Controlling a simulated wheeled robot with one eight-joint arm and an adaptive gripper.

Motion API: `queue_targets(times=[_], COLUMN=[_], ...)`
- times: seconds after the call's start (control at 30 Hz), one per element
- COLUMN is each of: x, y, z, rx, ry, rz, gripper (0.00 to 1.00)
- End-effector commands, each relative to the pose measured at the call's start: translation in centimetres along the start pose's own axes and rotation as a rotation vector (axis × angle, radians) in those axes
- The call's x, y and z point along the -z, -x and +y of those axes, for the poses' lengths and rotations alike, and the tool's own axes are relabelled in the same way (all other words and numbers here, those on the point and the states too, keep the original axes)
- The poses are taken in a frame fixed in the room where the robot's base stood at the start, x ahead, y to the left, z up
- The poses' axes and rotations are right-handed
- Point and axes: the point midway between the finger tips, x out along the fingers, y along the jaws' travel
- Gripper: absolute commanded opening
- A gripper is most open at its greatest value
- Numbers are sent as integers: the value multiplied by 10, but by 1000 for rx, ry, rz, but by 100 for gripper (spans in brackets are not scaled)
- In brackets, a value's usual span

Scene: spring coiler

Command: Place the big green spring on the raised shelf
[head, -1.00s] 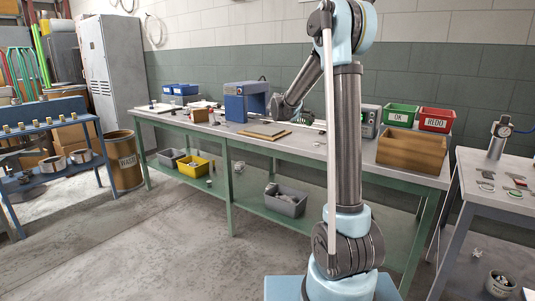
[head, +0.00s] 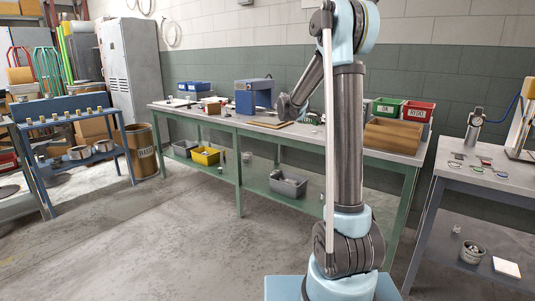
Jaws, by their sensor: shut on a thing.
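My gripper (head: 289,108) is at the end of my arm, in front of the long workbench (head: 400,151) as seen in the head view. It is small in the picture and its fingertips are hard to make out. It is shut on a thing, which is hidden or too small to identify. I cannot pick out the big green spring for certain. A blue rack (head: 60,122) at the left has a raised upper shelf with a row of small pegs or parts. I cannot tell whether this is the raised shelf of the task.
Green (head: 387,108) and red (head: 417,111) bins and a wooden box (head: 395,135) stand at the bench's right. A blue machine (head: 253,96) stands farther left. A second table (head: 490,179) is at the right, a brown barrel (head: 141,150) at the left. The floor between is clear.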

Motion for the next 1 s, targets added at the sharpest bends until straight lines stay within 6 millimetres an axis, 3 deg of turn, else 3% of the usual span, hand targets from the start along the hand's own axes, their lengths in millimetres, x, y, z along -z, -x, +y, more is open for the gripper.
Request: queue_targets(times=[0.07, 0.4, 0.8, 1.0], x=[0, 52, 139, 171], y=[0, -5, -14, -10], z=[0, 14, -1, -11], rx=[0, -85, -224, -283], ry=[0, 41, 98, 119], rz=[0, 11, 4, -11], gripper=[55, 55, 55, 55])
